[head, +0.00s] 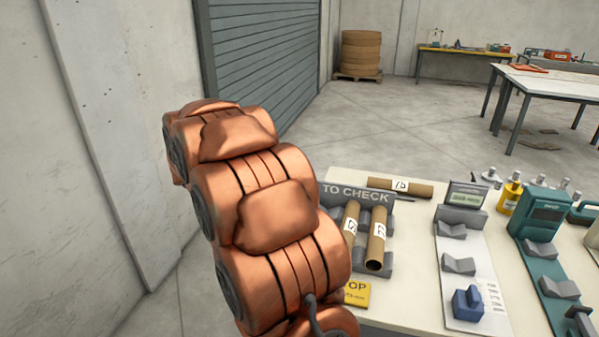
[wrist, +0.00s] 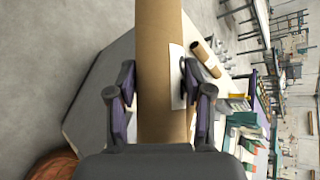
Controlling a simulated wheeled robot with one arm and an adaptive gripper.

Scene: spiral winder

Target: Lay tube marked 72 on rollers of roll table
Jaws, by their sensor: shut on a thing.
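In the wrist view my gripper (wrist: 158,95) is shut on a brown cardboard tube (wrist: 160,45), its fingers on both sides. A white label (wrist: 177,75) faces the camera partly, but its number cannot be read. In the head view my arm hides the gripper and this tube. Two other tubes, a left one (head: 350,228) and a right one (head: 377,240), lie side by side in a grey rack signed TO CHECK. A third tube (head: 412,190) lies across behind the rack. Their label numbers are too small to read surely. I cannot make out the roll table's rollers.
The pale bench (head: 405,315) carries a yellow sign (head: 356,293), a white board (head: 468,275) with grey V-blocks and a blue block, a teal device (head: 540,222) and yellow bottles (head: 510,196). A wall and shutter stand to the left. The floor beyond the bench is open.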

